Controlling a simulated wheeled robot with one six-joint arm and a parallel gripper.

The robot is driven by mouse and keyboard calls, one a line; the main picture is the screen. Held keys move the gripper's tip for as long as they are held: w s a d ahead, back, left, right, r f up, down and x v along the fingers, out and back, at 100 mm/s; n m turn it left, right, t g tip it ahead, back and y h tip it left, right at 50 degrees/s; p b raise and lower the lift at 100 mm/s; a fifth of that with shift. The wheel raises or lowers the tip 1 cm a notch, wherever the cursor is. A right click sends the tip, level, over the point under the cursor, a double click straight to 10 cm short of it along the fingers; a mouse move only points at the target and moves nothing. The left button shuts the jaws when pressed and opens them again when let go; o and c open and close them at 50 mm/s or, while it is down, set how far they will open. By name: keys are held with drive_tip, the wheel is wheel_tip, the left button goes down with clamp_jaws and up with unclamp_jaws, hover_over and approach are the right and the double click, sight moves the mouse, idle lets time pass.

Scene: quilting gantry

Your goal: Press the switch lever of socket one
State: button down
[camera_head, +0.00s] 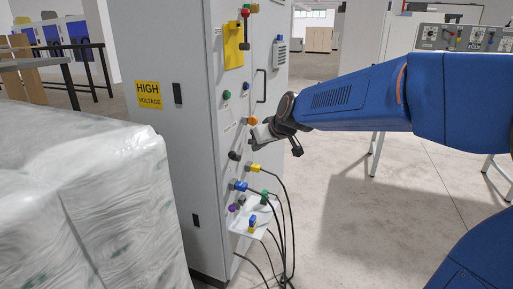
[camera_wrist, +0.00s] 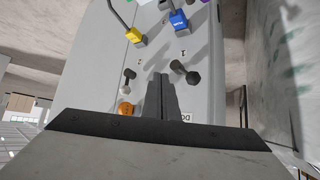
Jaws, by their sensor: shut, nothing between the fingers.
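Two black switch levers stick out from the grey cabinet face in the wrist view, a left lever (camera_wrist: 129,76) and a right lever (camera_wrist: 191,76). A small mark above the right lever may be a 1, but I cannot be sure. Above them are a yellow plug (camera_wrist: 134,36) and a blue plug (camera_wrist: 179,20) in their sockets. My gripper (camera_wrist: 161,80) is shut and empty, its tips between the two levers in the picture; contact cannot be told. In the head view my gripper (camera_head: 256,138) is close to the panel, above a dark lever (camera_head: 235,155) and partly hiding the area.
An orange knob (camera_wrist: 126,108) is beside my fingers. In the head view, black cables hang below the yellow plug (camera_head: 255,168) and blue plug (camera_head: 239,185), over a small shelf (camera_head: 245,228). Wrapped bales (camera_head: 90,200) stand at left. Open floor (camera_head: 345,215) lies right of the cabinet.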

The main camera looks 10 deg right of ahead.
drive_tip(key=s+r, duration=0.3)
drive_tip(key=s, duration=0.3)
drive_tip(key=shift+s+d+r, duration=0.15)
drive_tip(key=shift+d+r, duration=0.1)
drive_tip(key=shift+d, duration=0.15)
